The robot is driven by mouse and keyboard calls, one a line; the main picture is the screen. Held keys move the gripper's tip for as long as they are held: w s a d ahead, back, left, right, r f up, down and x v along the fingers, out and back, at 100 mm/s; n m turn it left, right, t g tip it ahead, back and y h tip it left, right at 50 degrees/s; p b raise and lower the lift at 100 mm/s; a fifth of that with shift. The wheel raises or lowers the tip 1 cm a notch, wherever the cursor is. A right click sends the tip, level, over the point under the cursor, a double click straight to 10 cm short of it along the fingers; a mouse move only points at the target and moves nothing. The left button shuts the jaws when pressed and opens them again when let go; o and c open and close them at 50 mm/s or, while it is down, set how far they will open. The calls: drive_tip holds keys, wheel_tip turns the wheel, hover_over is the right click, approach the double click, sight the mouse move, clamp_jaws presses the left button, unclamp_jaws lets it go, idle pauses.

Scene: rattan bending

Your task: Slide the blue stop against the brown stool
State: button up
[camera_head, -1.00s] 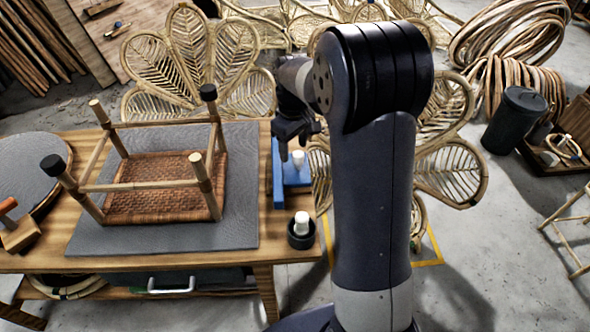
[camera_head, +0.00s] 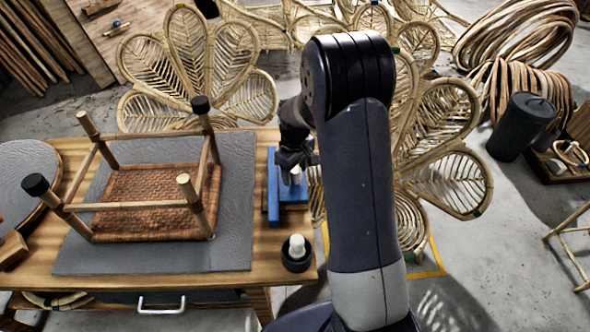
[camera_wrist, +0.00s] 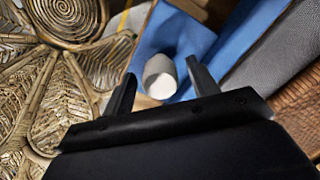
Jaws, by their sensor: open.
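The brown stool (camera_head: 148,195) lies upside down on a grey mat (camera_head: 150,260), its woven seat down and legs up; two legs have black caps. The blue stop (camera_head: 290,190) sits on the table's right end, right of the mat, with a gap between it and the stool. A white knob (camera_wrist: 160,75) stands up from the stop. My gripper (camera_head: 294,167) is open above the stop. In the wrist view my gripper (camera_wrist: 161,67) has one finger on each side of the knob. The blue stop (camera_wrist: 182,35) and the stool's woven seat (camera_wrist: 305,110) also show there.
A dark cup with a white-topped item (camera_head: 297,252) stands at the table's front right corner. A round grey disc (camera_head: 25,180) lies at the left. Rattan petal frames (camera_head: 200,70) stand behind. The mat strip between stool and stop is clear.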

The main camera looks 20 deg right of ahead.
drive_tip(key=shift+c, duration=0.3)
clamp_jaws()
drive_tip(key=w+a, duration=0.1)
drive_tip(key=a, duration=0.3)
drive_tip(key=w+a, duration=0.1)
drive_tip(key=a, duration=0.4)
drive_tip(key=w+a, duration=0.1)
drive_tip(key=a, duration=0.4)
drive_tip(key=shift+a, duration=0.25)
drive_tip(key=shift+o, duration=0.3)
unclamp_jaws()
wheel_tip(320, 180, up, 11)
drive_tip(key=shift+b, duration=0.4)
